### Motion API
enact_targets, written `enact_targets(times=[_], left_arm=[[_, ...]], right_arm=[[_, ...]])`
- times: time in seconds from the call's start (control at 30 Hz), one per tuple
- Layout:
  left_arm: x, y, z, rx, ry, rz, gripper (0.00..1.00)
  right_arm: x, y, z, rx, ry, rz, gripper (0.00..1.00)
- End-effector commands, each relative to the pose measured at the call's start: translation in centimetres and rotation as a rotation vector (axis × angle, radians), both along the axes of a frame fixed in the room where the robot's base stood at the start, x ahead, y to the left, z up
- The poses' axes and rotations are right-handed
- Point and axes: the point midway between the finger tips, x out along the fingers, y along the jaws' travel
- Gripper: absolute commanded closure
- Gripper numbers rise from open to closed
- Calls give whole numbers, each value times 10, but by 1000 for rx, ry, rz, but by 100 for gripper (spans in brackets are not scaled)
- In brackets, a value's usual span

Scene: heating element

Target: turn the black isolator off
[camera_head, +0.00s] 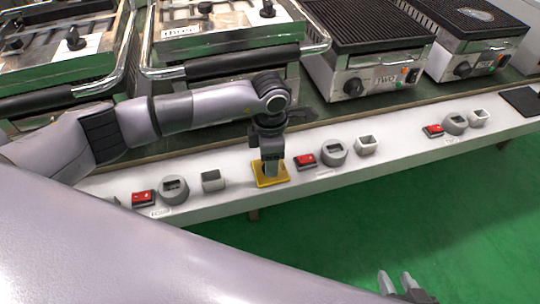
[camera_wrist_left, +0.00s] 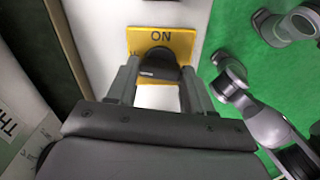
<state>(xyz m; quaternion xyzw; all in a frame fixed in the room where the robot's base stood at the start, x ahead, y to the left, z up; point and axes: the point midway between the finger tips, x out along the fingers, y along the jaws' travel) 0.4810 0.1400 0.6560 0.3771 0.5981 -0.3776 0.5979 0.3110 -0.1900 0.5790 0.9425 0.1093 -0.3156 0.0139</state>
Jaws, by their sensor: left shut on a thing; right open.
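The black isolator is a black knob (camera_wrist_left: 157,65) on a yellow plate (camera_wrist_left: 182,42) marked "ON". In the head view the yellow plate (camera_head: 264,181) sits on the white ledge, and the knob is hidden by my gripper. My left gripper (camera_head: 271,168) points down at the plate and is shut on the knob. In the left wrist view its fingers stand on either side of the knob. My right gripper (camera_head: 408,287) is low at the right of the head view, open and empty, over the green floor. It also shows in the left wrist view (camera_wrist_left: 229,76).
The white ledge (camera_head: 325,178) also carries red switches (camera_head: 305,160), round grey sockets (camera_head: 333,151) and square grey boxes (camera_head: 366,146). Grills with metal handles (camera_head: 320,35) stand on the counter behind. The green floor (camera_head: 430,200) in front is clear.

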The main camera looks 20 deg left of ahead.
Motion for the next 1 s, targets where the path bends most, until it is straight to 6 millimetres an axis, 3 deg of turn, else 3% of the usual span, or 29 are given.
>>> enact_targets(times=[0.33, 0.87, 0.9, 0.97, 1.0], left_arm=[[0, 0, 1, 2, 1, 141, 79], [0, 0, 1, 1, 0, 168, 79], [0, 0, 1, 1, 1, 168, 46], [0, 0, 1, 1, -1, 168, 26], [0, 0, 0, 1, -1, 167, 23]], right_arm=[[0, 0, 2, -1, 1, 1, 57], [-1, 0, 2, -1, 1, 1, 57], [-1, 0, 2, -1, 2, 1, 57], [-1, 0, 2, -1, 2, 1, 57], [-1, 0, 2, -1, 2, 1, 57]])
